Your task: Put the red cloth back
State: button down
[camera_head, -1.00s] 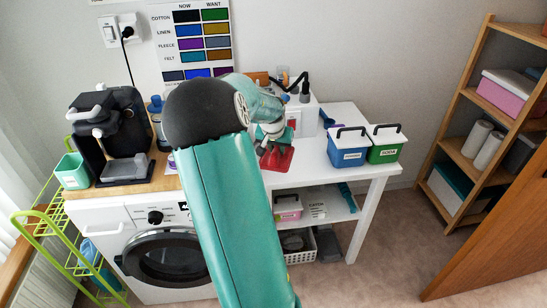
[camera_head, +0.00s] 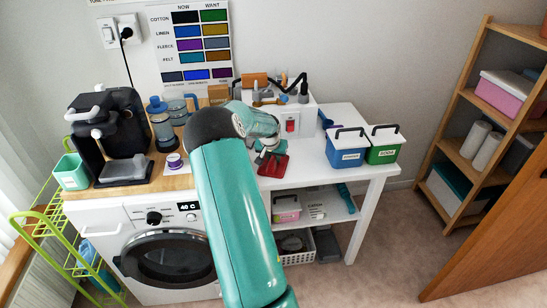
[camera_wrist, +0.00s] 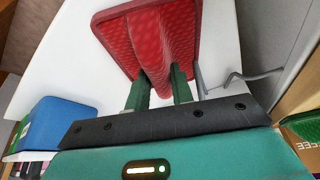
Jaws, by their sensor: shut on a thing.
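The red cloth (camera_head: 273,165) is at the white table (camera_head: 312,178), just in front of the white box with a red switch. In the wrist view the cloth (camera_wrist: 175,30) is bunched into a ridge in the middle, with flatter parts spread to both sides. My gripper (camera_wrist: 160,84) is shut on that ridge, one green finger on each side. In the head view my gripper (camera_head: 268,150) is partly hidden behind my arm. I cannot tell whether the cloth touches the tabletop.
A blue tub (camera_head: 347,147) and a green tub (camera_head: 384,144) stand right of the cloth. The white switch box (camera_head: 292,118) is behind it. A black coffee machine (camera_head: 108,135) and a blue-lidded jar (camera_head: 161,125) stand left. Bare tabletop lies between cloth and tubs.

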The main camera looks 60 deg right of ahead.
jog(key=c, duration=1.2)
grip_release()
jog(key=shift+f, duration=0.1)
jog(key=v, duration=1.2)
